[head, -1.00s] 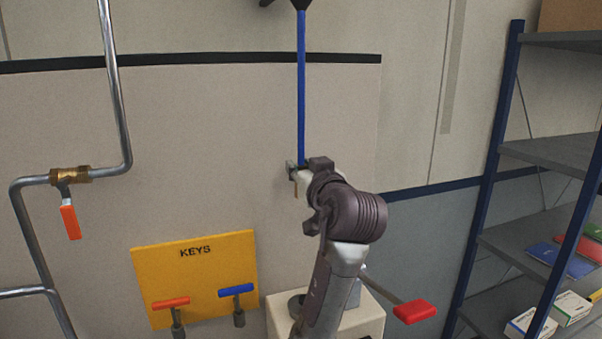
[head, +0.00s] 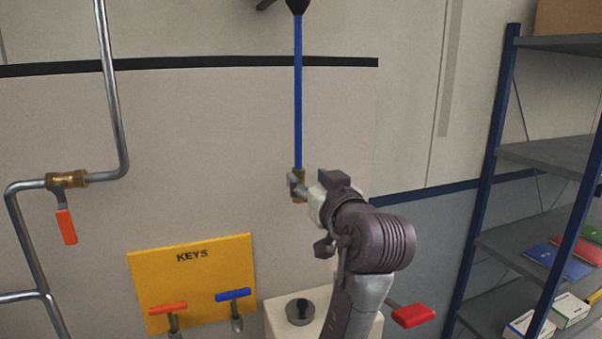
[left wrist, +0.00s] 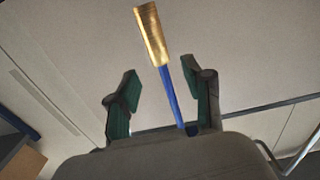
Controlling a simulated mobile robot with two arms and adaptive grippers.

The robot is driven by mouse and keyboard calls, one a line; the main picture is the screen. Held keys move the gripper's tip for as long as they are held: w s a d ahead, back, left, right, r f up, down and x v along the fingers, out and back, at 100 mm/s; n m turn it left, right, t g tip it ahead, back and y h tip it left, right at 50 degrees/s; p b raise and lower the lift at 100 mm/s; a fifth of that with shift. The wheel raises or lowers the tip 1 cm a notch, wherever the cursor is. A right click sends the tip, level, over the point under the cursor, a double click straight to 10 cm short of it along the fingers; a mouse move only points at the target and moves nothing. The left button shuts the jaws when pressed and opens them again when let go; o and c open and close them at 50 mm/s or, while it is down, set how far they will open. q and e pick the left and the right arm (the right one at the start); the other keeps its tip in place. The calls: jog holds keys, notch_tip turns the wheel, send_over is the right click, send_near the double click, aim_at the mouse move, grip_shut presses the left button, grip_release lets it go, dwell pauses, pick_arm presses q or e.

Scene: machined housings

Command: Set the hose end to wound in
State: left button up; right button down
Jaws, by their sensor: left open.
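The blue hose (head: 298,95) hangs straight down from a dark holder (head: 297,5) at the top of the head view. Its brass end (head: 299,190) is at the bottom of the hose, in front of the beige panel. My left gripper (head: 296,183) is open at the brass end. In the left wrist view the brass end (left wrist: 152,34) and the blue hose (left wrist: 172,95) show between the two spread fingers of my left gripper (left wrist: 163,85), with space on both sides. My right gripper is not in view.
A pipe with a brass valve and orange lever (head: 66,227) runs at the left. A yellow KEYS board (head: 195,265) holds red and blue T-handles. A pale box (head: 279,315) and red handle (head: 413,316) sit low. Shelves (head: 545,160) stand at the right.

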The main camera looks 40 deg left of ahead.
pick_arm(q)
jog(key=v, duration=0.6)
dwell(0.5)
